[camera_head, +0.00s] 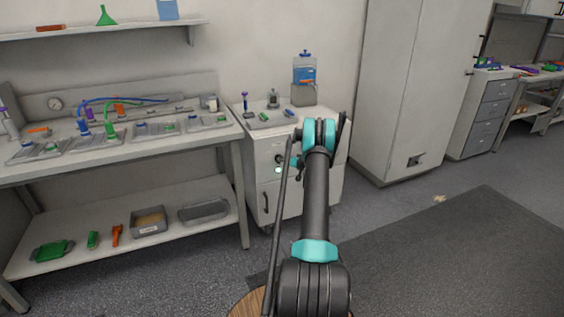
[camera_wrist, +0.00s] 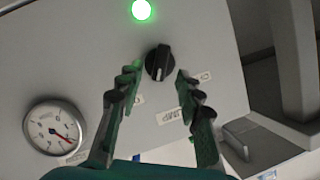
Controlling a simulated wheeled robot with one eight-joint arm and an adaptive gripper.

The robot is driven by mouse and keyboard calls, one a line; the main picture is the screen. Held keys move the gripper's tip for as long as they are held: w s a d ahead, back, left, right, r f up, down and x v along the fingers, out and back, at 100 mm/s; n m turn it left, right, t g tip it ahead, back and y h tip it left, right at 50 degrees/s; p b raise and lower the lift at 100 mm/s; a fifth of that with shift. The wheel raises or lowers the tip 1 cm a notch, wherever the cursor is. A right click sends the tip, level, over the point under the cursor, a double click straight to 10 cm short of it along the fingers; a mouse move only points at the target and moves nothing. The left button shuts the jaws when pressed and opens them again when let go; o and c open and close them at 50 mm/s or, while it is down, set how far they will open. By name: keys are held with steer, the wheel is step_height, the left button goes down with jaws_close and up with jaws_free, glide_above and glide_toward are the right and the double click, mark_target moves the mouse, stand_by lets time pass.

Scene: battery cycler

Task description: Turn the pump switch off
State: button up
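The pump switch is a black rotary knob (camera_wrist: 158,62) on a light grey panel in the wrist view. Its pale pointer line lies roughly along the picture's vertical. A label (camera_wrist: 169,116) that seems to read PUMP, upside down, is below it. A round green lamp (camera_wrist: 141,9) glows above it; the lamp also shows in the head view (camera_head: 277,170). My gripper (camera_wrist: 158,82) is open and empty, one finger on each side of the knob's lower part in the picture. I cannot tell whether a finger touches the knob. My arm partly hides the panel in the head view.
A dial gauge (camera_wrist: 55,127) is left of my fingers in the wrist view. A grey handle-like part (camera_wrist: 262,142) is close to the right finger. A workbench (camera_head: 120,143) with trays stands left of the cabinet (camera_head: 263,193); a tall locker (camera_head: 392,90) stands right.

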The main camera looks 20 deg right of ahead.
steer(key=shift+x, duration=1.8)
steer(key=shift+c, duration=0.6)
jaws_close()
